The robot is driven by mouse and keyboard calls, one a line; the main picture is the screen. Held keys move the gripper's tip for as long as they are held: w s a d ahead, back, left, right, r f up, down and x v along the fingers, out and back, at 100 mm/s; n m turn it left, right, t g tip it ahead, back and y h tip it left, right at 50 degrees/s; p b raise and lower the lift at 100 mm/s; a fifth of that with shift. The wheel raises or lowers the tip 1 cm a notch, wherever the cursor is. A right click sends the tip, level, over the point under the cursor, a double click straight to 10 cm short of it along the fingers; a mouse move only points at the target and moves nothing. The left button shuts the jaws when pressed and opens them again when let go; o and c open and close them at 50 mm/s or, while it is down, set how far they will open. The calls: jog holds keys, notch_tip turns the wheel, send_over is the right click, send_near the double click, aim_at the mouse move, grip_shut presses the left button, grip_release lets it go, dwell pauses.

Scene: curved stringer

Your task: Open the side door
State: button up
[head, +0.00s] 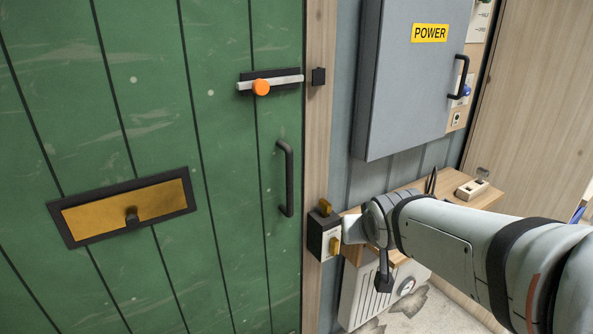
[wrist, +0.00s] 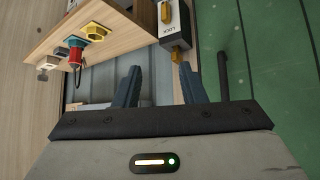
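The green side door (head: 225,150) stands shut in its wooden frame, with a black upright handle (head: 286,178). A slide bolt (head: 285,79) with an orange knob (head: 261,87) sits higher up; its rod tip appears just short of the black catch (head: 318,76) on the frame. A black and white lock box (head: 323,235) with yellow parts is on the frame below. It also shows upside down at the top of the wrist view (wrist: 174,20). My gripper (wrist: 158,82) is open and empty, its fingertips below the box in that picture. In the head view my arm mostly hides it.
A grey POWER cabinet (head: 410,80) juts from the wall right of the frame. A brass mail slot (head: 125,208) is on the door.

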jog(key=w+a+n+t+y+b, duration=0.1)
jog(key=w+a+t+y+b, duration=0.1)
jog(key=w+a+t+b, duration=0.45)
jog(key=n+t+y+b, duration=0.1)
jog(key=n+y, duration=0.1)
jog(key=y, duration=0.2)
send_near(291, 168)
jog(key=x, duration=1.1)
jog(key=shift+c, duration=0.4)
grip_shut()
